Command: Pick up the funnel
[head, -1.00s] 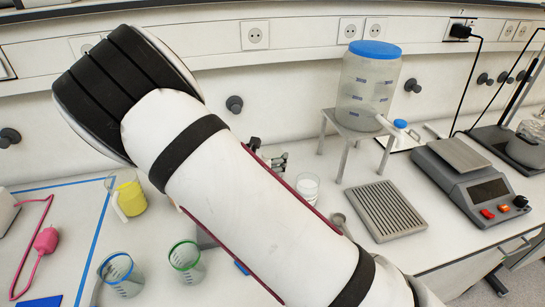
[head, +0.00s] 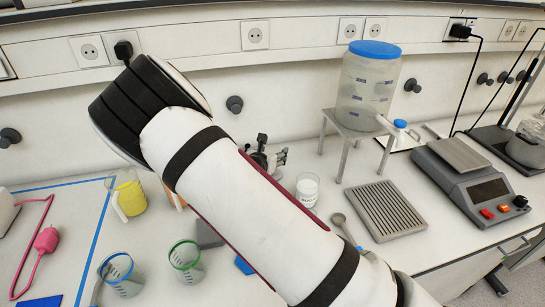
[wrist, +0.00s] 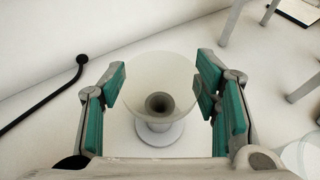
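The funnel (wrist: 145,78) is a pale translucent cone with a dark round opening, seen from above in the wrist view. It stands upright over a round whitish base (wrist: 151,138) on the bench. My gripper (wrist: 161,83) is open, with a green-padded finger on each side of the funnel. The right pad overlaps the rim in the picture; I cannot tell whether it touches. In the head view my gripper (head: 268,158) shows only partly behind my arm, and the funnel is hidden.
A cup of white content (head: 307,190) and a spoon (head: 343,224) are right of my arm. A large jar (head: 366,90) stands on a stand (head: 358,133), near a ribbed tray (head: 379,209) and a scale (head: 468,180). Beakers (head: 186,255) (head: 122,274) stand front left.

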